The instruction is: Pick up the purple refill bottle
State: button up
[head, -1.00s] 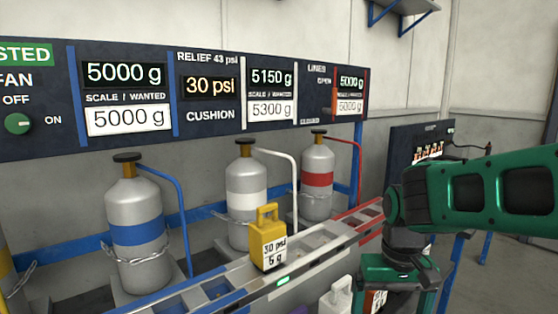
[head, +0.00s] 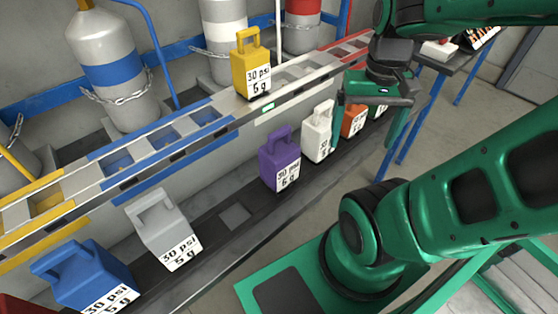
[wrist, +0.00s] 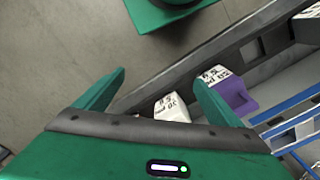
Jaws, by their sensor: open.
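The purple refill bottle (head: 280,165) stands on the dark lower shelf, with a handle on top and a white "30 psi 5 g" label. In the wrist view, the purple bottle (wrist: 236,97) lies just right of the right finger. My gripper (head: 365,135) is open and empty, up and to the right of the purple bottle, over the white (head: 318,132) and orange (head: 353,121) bottles. In the wrist view, my gripper (wrist: 158,78) has its fingers spread, with the white bottle (wrist: 172,107) showing between them. The orange bottle is partly hidden by my gripper.
A grey bottle (head: 163,230) and a blue bottle (head: 85,275) stand farther left on the shelf. A yellow bottle (head: 252,65) stands on the upper rail (head: 215,128), behind the purple one. A gap with an empty slot (head: 236,214) lies between the grey and purple bottles.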

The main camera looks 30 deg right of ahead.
aim_at(279, 159)
jog(key=z, duration=0.35)
jog(key=k, duration=1.1)
jog(key=u, duration=0.15)
